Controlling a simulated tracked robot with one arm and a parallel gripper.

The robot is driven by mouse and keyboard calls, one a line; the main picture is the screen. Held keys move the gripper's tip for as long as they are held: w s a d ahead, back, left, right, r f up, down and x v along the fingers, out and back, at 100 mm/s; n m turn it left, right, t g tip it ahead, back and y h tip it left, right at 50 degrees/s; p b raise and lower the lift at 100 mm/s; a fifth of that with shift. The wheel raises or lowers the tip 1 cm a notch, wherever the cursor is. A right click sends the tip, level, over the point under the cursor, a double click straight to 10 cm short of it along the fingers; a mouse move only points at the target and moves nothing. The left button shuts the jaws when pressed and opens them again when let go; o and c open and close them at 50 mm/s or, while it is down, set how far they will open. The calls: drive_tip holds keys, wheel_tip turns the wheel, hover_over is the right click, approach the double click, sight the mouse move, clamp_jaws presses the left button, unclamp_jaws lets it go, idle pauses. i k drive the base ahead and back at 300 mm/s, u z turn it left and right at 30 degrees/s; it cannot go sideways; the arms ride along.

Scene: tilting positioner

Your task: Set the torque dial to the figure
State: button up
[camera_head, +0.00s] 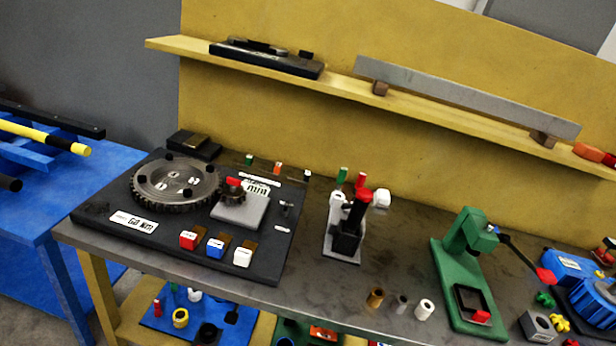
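A large round grey toothed wheel (177,184) lies on a black board (262,262) at the left of the bench. It has small white labels and several black studs on its face; the markings are too small to read. I cannot tell for sure which is the torque dial. A white label (133,222) at the board's front left seems to read "60 Nm". My gripper is not in view.
Red (189,240), blue (215,247) and white (243,257) blocks sit along the board's front. A black-and-white stand (346,235) and a green press (466,240) stand further right on the bench (330,290). A shelf (340,83) runs behind. A blue table (40,210) is at left.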

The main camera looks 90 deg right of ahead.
sight(345, 207)
drive_tip(key=z, duration=0.05)
drive_tip(key=i, duration=0.85)
drive_tip(key=z, duration=2.9)
drive_tip(key=i, duration=1)
drive_tip(key=u, duration=0.05)
